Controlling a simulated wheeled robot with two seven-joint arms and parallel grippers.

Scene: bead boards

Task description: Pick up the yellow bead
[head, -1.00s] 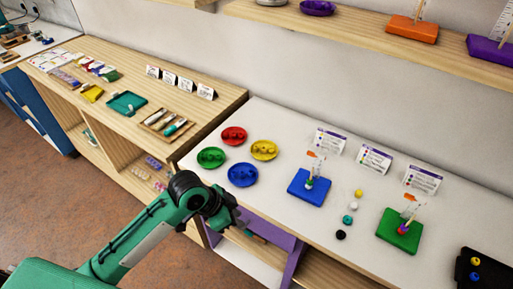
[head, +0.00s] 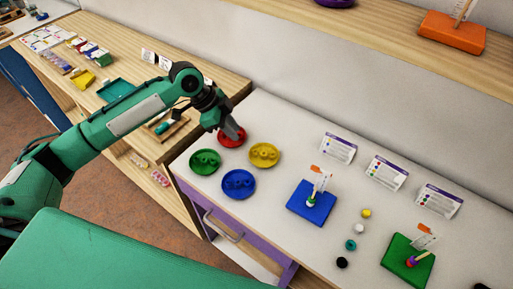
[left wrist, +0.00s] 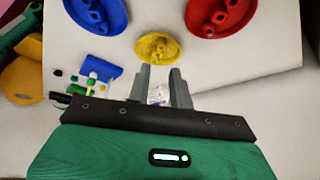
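The yellow bead (head: 366,213) lies on the white table in the head view, at the top of a short line of loose beads between the blue board (head: 298,207) and the green board (head: 393,266). My left gripper (head: 236,133) is above and partly in front of the red dish (head: 226,142), well to the left of the bead. In the left wrist view its two grey fingers (left wrist: 161,88) are apart with nothing clearly held between them. I cannot clearly pick out the yellow bead in the left wrist view. My right gripper is not in view.
Below the yellow bead lie a white bead (head: 359,229), a teal bead (head: 351,245) and a black bead (head: 342,262). The yellow dish (head: 263,155), green dish (head: 205,161) and blue dish (head: 238,184) stand left of the boards. Cards (head: 386,173) stand behind.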

